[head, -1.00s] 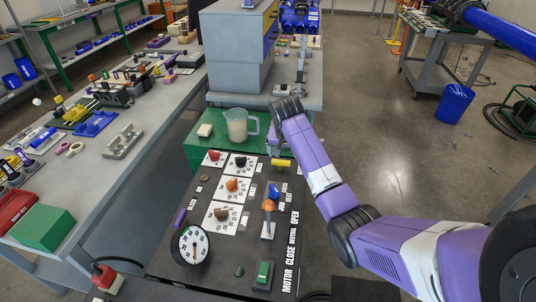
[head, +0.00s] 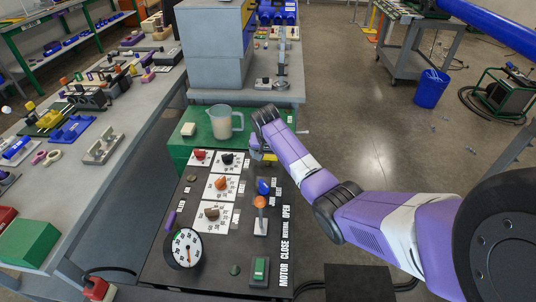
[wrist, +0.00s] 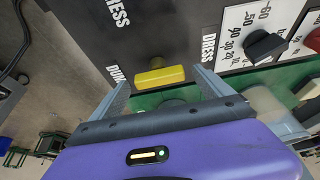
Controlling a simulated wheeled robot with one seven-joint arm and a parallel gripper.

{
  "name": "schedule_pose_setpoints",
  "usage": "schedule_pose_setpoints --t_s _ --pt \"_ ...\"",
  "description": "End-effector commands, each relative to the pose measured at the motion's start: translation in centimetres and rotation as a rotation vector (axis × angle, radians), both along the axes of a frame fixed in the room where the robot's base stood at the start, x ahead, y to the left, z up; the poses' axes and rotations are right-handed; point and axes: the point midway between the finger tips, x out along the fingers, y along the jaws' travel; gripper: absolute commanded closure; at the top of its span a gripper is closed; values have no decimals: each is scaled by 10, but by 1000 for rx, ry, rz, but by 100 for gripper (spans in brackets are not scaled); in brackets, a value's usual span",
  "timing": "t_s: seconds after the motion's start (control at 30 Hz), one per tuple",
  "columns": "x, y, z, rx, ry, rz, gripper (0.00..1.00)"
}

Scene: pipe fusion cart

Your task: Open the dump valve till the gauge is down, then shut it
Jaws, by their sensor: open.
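The yellow dump valve handle (wrist: 160,75) lies crosswise on the dark panel in the wrist view, beside lettering that is partly hidden and starts "DU". My gripper (wrist: 161,82) is open, with one finger on each side of the handle; I cannot tell if either touches it. In the head view the yellow handle (head: 268,157) shows just below my gripper (head: 258,146) at the panel's far edge. The round white gauge (head: 184,248) stands at the panel's near left. Its needle is too small to read surely.
A clear jug (head: 222,123) stands on the green surface (head: 187,141) behind.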

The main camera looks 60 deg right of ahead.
Motion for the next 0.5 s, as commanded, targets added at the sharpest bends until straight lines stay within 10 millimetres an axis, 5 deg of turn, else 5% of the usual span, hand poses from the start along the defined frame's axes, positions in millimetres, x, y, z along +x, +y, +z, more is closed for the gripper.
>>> schedule_pose_setpoints --t_s 0.2,0.5 --pt "0 0 0 -1 0 0 14" --pt "0 0 0 -1 0 0 72"
